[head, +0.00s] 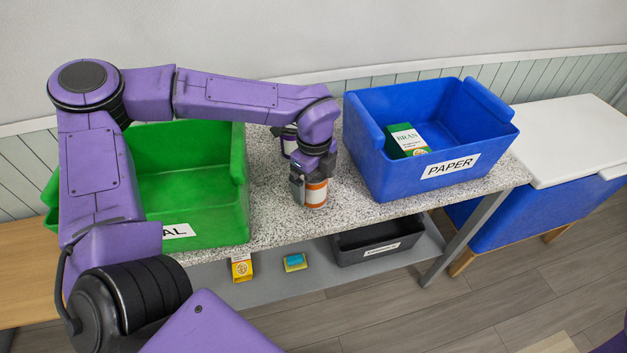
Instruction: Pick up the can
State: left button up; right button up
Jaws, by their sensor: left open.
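The can (316,193) has an orange and white label and stands upright on the speckled table (275,225), between the green bin and the blue bin. My left gripper (311,182) points down at the can from above, with its fingers around or right beside the can's upper part. The gripper hides the can's top. I cannot tell whether the fingers touch it. The left gripper is open. My right gripper is not in view.
A green bin (190,185) stands left of the can, partly behind my arm. A blue bin marked PAPER (440,175) stands to the right, with a green and white BRAN box (408,140) inside. A black tray (378,243), a yellow box (242,267) and a sponge-like block (295,262) are on the lower shelf.

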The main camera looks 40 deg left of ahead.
pick_arm(q)
jog(key=shift+w+f, duration=0.2)
jog(key=shift+f, duration=0.35)
jog(key=shift+w+f, duration=0.15)
jog(key=shift+f, duration=0.35)
jog(key=shift+s+r, duration=0.1)
jog(key=shift+s, duration=0.2)
jog(key=c, duration=0.4)
jog(key=shift+w, duration=0.1)
jog(key=c, duration=0.7)
notch_tip(320, 180, up, 10)
jog(key=shift+a+r+b, duration=0.1)
jog(key=shift+b, duration=0.7)
jog(key=s+a+r+p, duration=0.6)
jog(key=a+r+p, duration=0.2)
jog(key=r+p, duration=0.3)
jog(key=s+a+r, duration=0.2)
jog(key=s+a, duration=0.7)
jog(key=a, duration=0.4)
jog(key=shift+s+r+p, duration=0.2)
jog(key=shift+s+p, duration=0.1)
jog(key=shift+p, duration=0.15)
